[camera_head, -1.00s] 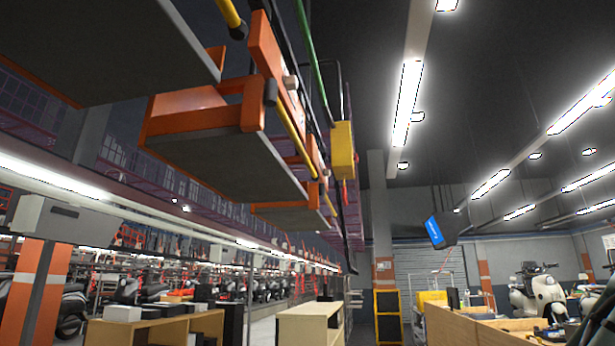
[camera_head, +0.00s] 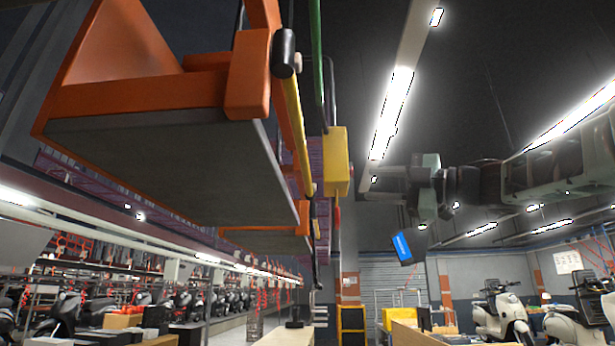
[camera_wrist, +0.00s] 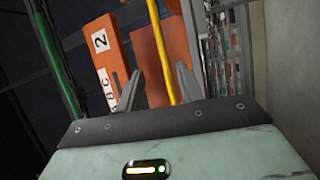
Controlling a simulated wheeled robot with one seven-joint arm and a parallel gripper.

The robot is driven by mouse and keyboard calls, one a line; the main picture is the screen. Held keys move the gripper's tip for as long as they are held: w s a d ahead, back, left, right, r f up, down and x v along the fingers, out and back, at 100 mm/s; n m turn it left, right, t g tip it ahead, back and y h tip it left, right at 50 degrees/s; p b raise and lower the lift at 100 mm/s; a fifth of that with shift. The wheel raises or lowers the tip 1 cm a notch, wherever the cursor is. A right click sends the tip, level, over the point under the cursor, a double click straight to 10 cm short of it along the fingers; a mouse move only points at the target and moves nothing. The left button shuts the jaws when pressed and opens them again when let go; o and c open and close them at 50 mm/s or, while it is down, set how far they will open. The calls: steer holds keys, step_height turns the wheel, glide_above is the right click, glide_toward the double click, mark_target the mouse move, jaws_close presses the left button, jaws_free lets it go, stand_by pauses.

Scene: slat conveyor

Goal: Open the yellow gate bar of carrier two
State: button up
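The nearest carrier (camera_head: 160,160) hangs at upper left in the head view, with an orange frame and a grey underside. Its yellow gate bar (camera_head: 295,115) slants down its right side from a black end piece. In the wrist view an orange plate (camera_wrist: 110,62) is marked "2". The yellow bar (camera_wrist: 160,45) crosses the wrist view between my fingers, its lower part hidden behind my gripper body. My gripper (camera_wrist: 158,72) is open and empty. In the head view my gripper (camera_head: 376,181) reaches in from the right, apart from the bar.
A yellow box (camera_head: 336,160) and a green rail (camera_head: 317,50) are close to the right of the bar. Another carrier (camera_head: 265,243) hangs behind. A blue-screened monitor (camera_head: 403,246) hangs below my arm. Scooters (camera_head: 503,312) stand at lower right.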

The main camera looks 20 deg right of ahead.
mark_target(307, 180)
steer(key=shift+n+g, duration=0.4)
steer(key=shift+r+p+x, duration=0.2)
steer(key=shift+p+x, duration=1.5)
steer(key=shift+x, duration=2.4)
steer(key=shift+r+p+x, duration=0.2)
steer(key=shift+p+x, duration=1.5)
steer(key=shift+x, duration=2.4)
steer(key=shift+s+a, duration=0.1)
steer(key=shift+s, duration=0.05)
steer(key=shift+c, duration=0.3)
jaws_close()
